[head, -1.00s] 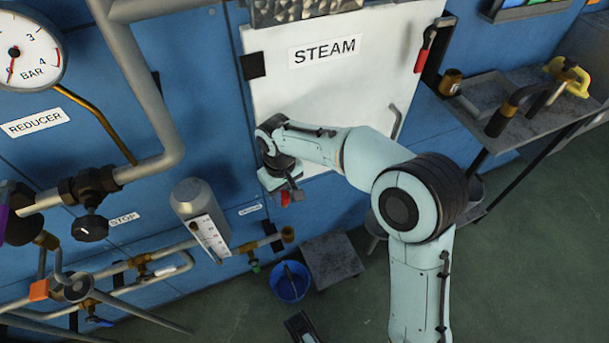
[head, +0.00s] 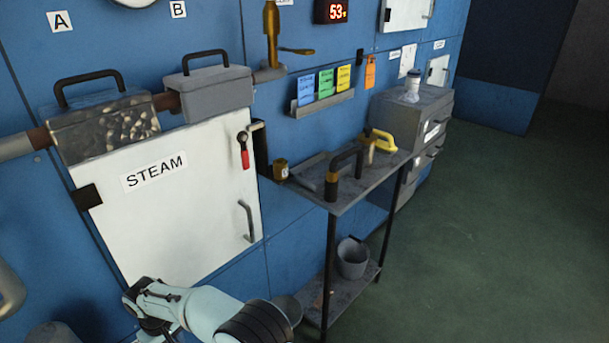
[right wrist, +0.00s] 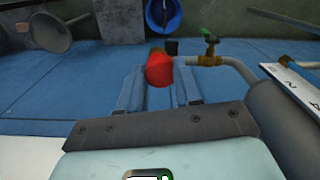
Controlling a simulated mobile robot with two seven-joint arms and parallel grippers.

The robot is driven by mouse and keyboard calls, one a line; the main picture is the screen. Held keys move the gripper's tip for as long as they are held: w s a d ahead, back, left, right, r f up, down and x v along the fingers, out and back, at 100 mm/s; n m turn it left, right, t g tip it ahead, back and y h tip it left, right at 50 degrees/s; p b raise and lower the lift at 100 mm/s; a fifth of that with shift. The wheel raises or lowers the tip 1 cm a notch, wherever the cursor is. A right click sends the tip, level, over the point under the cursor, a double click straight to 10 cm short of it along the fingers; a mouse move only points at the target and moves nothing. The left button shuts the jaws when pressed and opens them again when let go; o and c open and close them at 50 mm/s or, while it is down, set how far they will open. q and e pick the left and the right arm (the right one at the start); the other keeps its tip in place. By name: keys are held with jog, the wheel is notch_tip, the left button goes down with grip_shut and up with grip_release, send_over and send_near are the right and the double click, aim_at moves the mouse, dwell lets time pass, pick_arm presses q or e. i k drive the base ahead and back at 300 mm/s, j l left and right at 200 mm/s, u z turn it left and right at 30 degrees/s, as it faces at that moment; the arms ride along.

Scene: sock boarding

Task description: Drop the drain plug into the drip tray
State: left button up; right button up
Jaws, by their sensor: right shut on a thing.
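My right gripper (right wrist: 160,82) is shut on a red piece, which I take to be the drain plug (right wrist: 160,68). The plug sits between the blue-grey fingers in the right wrist view. In the head view only my right arm shows, at the lower left below the STEAM door; the fingers and plug are not clear there. I cannot identify the drip tray with certainty. A flat dark grey tray-like piece (head: 309,172) lies on the side table. My left gripper is out of view.
The side table (head: 350,195) stands right of the STEAM door (head: 180,200), with a grey bucket (head: 352,258) on its lower shelf. A blue bucket (right wrist: 164,14) and a brass valve (right wrist: 208,58) lie beyond the gripper. Floor at right is clear.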

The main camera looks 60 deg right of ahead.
aim_at(325, 174)
jog(key=z, duration=1.4)
jog(key=i+j+z, duration=0.1)
jog(key=z, duration=0.4)
jog(key=j+z, duration=0.25)
jog(key=z, duration=0.2)
